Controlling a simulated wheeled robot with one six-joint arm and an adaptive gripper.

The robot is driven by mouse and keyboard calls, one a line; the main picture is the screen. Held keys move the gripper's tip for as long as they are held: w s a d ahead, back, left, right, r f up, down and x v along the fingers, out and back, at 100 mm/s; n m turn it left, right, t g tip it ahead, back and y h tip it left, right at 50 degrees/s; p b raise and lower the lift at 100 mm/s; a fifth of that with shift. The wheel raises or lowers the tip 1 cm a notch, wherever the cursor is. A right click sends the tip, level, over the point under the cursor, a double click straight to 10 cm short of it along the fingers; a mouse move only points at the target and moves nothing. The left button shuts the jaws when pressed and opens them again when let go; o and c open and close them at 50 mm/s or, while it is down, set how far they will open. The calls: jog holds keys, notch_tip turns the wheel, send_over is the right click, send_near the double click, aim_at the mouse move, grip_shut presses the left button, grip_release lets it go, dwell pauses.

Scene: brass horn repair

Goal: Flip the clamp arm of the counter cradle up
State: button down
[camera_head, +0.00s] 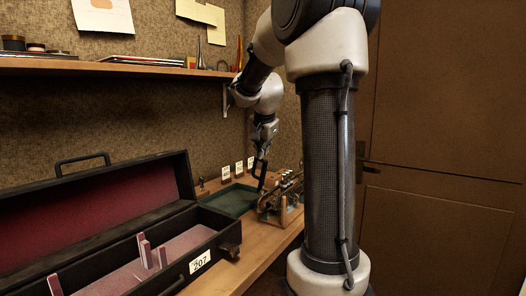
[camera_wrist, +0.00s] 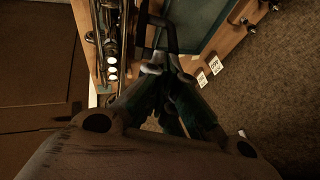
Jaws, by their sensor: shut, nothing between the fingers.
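The counter cradle (camera_head: 283,213) stands on the wooden counter, just right of the green tray. A brass instrument (camera_head: 289,184) with metal tubes and keys rests in it. It also shows in the wrist view (camera_wrist: 111,38), at the upper left. My gripper (camera_head: 259,184) points down at the cradle's left side, near its upper edge. Its dark fingers are shut and hold nothing. In the wrist view my gripper (camera_wrist: 158,52) is beside the instrument, over the strip between it and the tray. I cannot clearly tell the clamp arm from the dark parts there, nor whether fingers touch it.
The green tray (camera_head: 232,211) lies left of the cradle. An open black case (camera_head: 212,213) with red lining and a 207 label fills the lower left. Small white tags (camera_head: 226,172) stand along the wall. A shelf (camera_head: 110,67) runs above; a brown door (camera_head: 440,100) is at right.

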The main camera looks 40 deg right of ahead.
jog(key=shift+w+a, duration=0.15)
jog(key=shift+w, duration=0.25)
jog(key=shift+w+g, duration=0.1)
jog(key=shift+g, duration=0.2)
jog(key=shift+w+a+f+n+g+h, duration=0.15)
jog(key=shift+w+g, duration=0.1)
jog(key=shift+w, duration=0.2)
jog(key=shift+w+a+r+n+g+h, duration=0.15)
jog(key=shift+w+g, duration=0.1)
jog(key=shift+w, duration=0.15)
jog(key=shift+w+a+f+g+h, duration=0.15)
jog(key=shift+w+a+f+g, duration=0.15)
jog(key=shift+w, duration=0.4)
jog(key=shift+w+a+f+g+h, duration=0.1)
jog(key=shift+w+a+f+g, duration=0.15)
jog(key=shift+w+g, duration=0.35)
jog(key=shift+w+a+f+g+h, duration=0.15)
jog(key=shift+w+a+f+g, duration=0.1)
jog(key=shift+w, duration=0.55)
jog(key=s+d+v, duration=0.1)
jog(key=v, duration=1.2)
jog(key=shift+s+n, duration=0.25)
jog(key=shift+n, duration=0.05)
